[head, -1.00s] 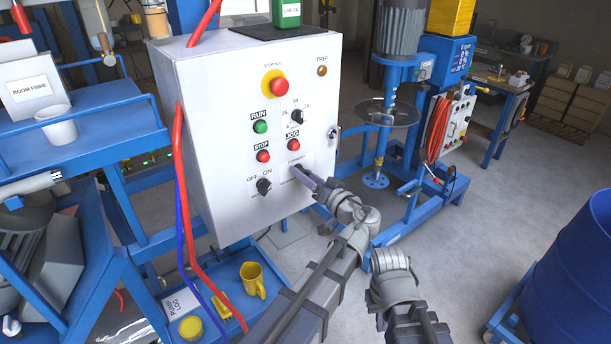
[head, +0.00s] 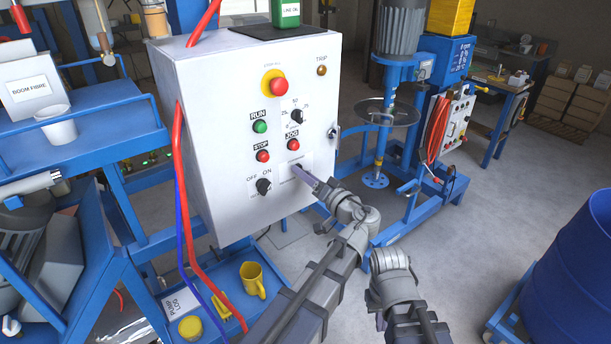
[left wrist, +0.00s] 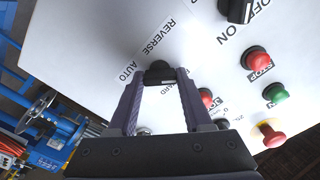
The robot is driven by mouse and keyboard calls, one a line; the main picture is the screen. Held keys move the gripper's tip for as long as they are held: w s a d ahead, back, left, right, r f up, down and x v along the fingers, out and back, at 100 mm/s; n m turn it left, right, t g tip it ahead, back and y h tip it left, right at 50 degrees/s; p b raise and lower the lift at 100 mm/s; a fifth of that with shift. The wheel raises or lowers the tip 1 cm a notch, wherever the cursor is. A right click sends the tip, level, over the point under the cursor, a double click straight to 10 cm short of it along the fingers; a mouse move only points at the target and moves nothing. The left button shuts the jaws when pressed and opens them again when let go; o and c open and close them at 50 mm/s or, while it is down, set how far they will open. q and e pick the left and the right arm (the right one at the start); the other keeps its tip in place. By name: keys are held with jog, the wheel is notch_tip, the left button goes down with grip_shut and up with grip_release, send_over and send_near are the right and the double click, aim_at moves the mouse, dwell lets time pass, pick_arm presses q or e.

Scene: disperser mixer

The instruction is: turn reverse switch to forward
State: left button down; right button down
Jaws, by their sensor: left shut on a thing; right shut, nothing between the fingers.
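The reverse switch is a black knob (left wrist: 160,72) low on the white control box (head: 215,120). In the left wrist view it sits between the fingertips of my left gripper (left wrist: 158,78), which is shut on it. REVERSE and AUTO are printed on the plate beside the knob; another label ending in "ARD" is partly covered by the fingers. In the head view my left gripper (head: 302,174) reaches the plate from the lower right and mostly hides the knob. Its exact pointing direction is unclear. My right arm shows at lower centre, its gripper out of sight.
Close to the switch are the OFF/ON knob (head: 264,186), red STOP button (head: 263,156), red JOG button (head: 293,145) and green RUN button (head: 260,127). A red emergency stop (head: 279,87) sits above. Red and blue hoses (head: 181,190) hang at the box's left.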

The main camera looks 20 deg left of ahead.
pick_arm(q)
jog(key=shift+m, duration=4.8)
jog(key=shift+c, duration=1.6)
grip_release()
